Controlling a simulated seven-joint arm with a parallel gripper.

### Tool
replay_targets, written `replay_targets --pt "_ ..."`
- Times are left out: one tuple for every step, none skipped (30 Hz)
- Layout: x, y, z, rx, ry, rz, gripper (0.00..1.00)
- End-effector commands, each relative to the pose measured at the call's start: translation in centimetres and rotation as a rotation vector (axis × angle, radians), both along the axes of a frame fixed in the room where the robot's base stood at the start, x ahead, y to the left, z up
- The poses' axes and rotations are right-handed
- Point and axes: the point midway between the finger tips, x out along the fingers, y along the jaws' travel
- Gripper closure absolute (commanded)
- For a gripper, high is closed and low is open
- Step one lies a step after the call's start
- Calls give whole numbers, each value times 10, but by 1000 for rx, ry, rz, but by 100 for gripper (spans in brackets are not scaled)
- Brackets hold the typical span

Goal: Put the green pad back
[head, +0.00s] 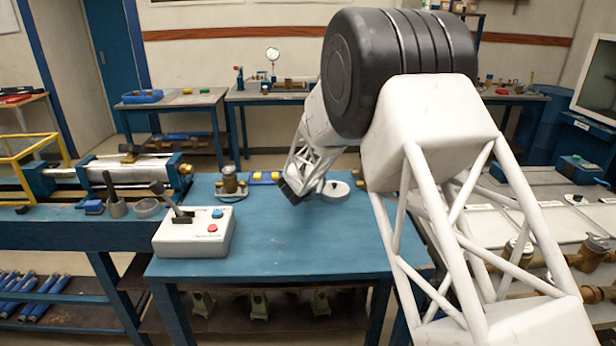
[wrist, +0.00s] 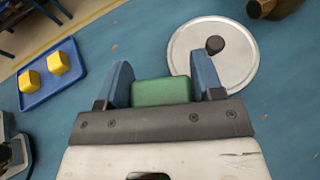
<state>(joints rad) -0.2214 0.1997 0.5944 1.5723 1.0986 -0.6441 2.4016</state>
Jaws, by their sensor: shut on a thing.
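My gripper (wrist: 164,82) is shut on the green pad (wrist: 162,91), which sits between its two blue fingers in the wrist view. In the head view my gripper (head: 294,191) is low over the blue table, and the green pad cannot be made out there. A small blue tray (wrist: 40,100) with two yellow pads (wrist: 58,62) lies to the left of the gripper in the wrist view. In the head view the tray (head: 264,183) is just left of the gripper, partly hidden by it.
A round metal disc (wrist: 233,75) with a dark knob lies right of the fingers. A brass meter (head: 230,184) stands left of the tray. A white control box (head: 195,240) with a lever is at the table's front left. The blue table's (head: 310,240) front middle is clear.

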Motion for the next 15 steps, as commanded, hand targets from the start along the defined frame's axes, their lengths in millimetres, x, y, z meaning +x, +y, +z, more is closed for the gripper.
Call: replay_targets --pt "6 1 -1 1 0 0 66" --pt "10 1 -2 1 0 -1 66" --pt "14 1 -2 1 0 -1 66" --pt "18 2 -2 1 0 -1 66" --pt "21 2 -2 1 -1 -2 66" --pt "26 3 -2 1 0 -1 66" --pt "29 3 -3 1 0 -1 66" --pt "32 4 -4 0 1 -1 66" --pt "37 4 -4 1 0 -1 66" --pt "40 5 -4 1 0 -1 66" --pt "44 5 -4 1 0 0 66" --pt "49 6 -5 1 0 0 66" --pt "52 6 -5 1 0 0 66" --pt "55 6 -5 1 0 0 66" --pt "59 7 -6 0 1 0 66"
